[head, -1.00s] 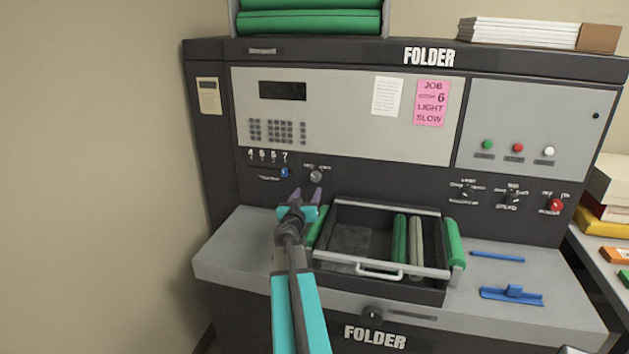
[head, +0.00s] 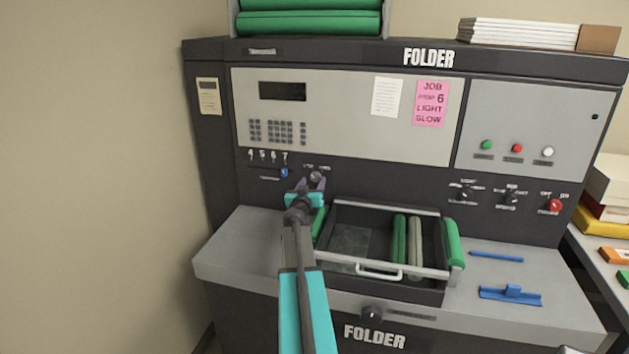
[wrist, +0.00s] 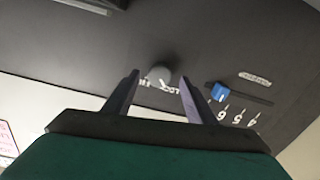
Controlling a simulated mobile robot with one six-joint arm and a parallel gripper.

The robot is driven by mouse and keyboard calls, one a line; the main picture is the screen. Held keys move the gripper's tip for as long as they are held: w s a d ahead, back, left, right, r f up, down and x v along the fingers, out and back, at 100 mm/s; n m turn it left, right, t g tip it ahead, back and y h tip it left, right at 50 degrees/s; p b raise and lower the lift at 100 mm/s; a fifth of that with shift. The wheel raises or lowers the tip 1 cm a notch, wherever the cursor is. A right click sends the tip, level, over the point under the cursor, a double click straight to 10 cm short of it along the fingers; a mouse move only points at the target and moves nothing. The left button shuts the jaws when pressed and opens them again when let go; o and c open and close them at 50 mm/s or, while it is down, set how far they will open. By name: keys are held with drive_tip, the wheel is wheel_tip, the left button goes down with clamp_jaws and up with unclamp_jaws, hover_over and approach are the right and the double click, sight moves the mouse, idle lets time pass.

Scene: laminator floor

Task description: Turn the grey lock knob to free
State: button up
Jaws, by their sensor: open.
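The grey lock knob (head: 316,176) sits on the dark front panel of the folder, right of the numbered blue slider. In the wrist view the knob (wrist: 160,76) shows between and just beyond my fingertips, with its white labels partly covered. A pale mark shows on the knob, but its setting is too small to tell. My gripper (head: 311,184) is open, in front of the knob and a little below it in the head view. In the wrist view its two fingers (wrist: 158,82) stand apart on either side of the knob, with no clear contact.
The blue slider (head: 284,172) is close left of the knob. Below is an open tray (head: 430,271) with green rollers. Black knobs (head: 464,194) and a red knob (head: 555,205) are at the right. Blue tools (head: 511,294) lie on the grey ledge.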

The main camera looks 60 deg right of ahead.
sight(316, 176)
drive_tip(key=shift+x, duration=1.2)
